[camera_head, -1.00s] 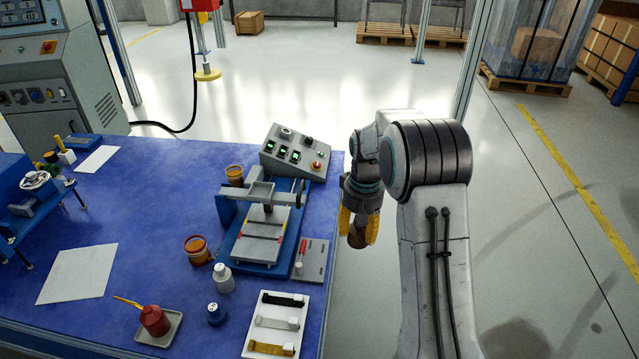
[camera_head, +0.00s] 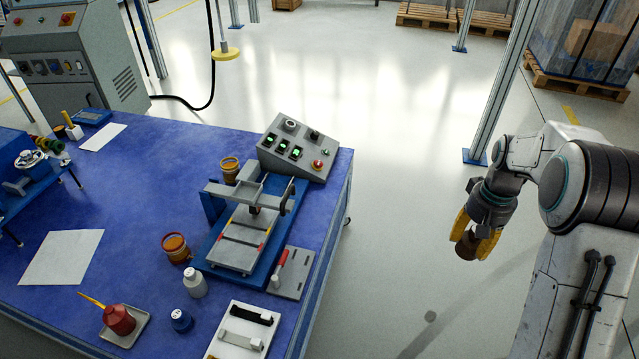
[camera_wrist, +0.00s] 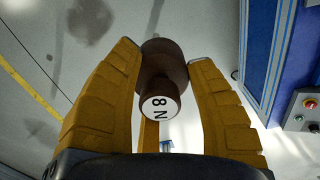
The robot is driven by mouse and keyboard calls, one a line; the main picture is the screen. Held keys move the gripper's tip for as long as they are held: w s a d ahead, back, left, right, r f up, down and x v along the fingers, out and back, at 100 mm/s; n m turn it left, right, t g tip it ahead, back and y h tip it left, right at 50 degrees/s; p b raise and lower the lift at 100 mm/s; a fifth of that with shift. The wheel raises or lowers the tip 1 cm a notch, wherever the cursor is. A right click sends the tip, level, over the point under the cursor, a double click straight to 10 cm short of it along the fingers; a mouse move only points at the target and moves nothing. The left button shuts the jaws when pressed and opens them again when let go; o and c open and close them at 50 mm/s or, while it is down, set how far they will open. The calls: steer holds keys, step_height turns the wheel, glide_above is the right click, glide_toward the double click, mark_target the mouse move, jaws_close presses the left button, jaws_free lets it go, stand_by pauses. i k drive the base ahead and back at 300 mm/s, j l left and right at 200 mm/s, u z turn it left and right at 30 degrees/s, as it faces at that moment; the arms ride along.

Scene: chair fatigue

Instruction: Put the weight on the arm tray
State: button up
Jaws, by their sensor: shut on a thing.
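My gripper (camera_head: 473,240) has yellow fingers shut on a brown weight (camera_head: 466,246). In the wrist view the weight (camera_wrist: 165,72) sits between both fingers, its pale end marked "8 N". The gripper holds it in the air over the floor, well right of the blue table. On the table is a blue rig with a small grey tray on a beam (camera_head: 240,193), above a grey plate (camera_head: 245,235); I take this upper tray as the arm tray, though I cannot be certain. No weight shows on it.
A grey control box (camera_head: 297,148) stands behind the rig on the blue table (camera_head: 140,190). Jars, bottles and a white sample tray (camera_head: 238,325) lie around the rig. A metal post (camera_head: 500,95) rises behind my arm. The floor between table and gripper is clear.

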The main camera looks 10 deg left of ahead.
mark_target(246, 194)
steer(key=i+l+u, duration=0.2)
steer(key=i+u, duration=0.45)
steer(key=u, duration=0.2)
steer(key=i+l+u, duration=0.25)
steer(key=u, duration=0.25)
steer(key=i+l+u, duration=0.25)
steer(key=u, duration=0.25)
steer(key=i+l+u, duration=0.15)
steer(key=l+u, duration=0.35)
steer(key=i+l+u, duration=0.15)
steer(key=l+u, duration=0.15)
steer(key=u, duration=0.2)
steer(key=l+u, duration=0.5)
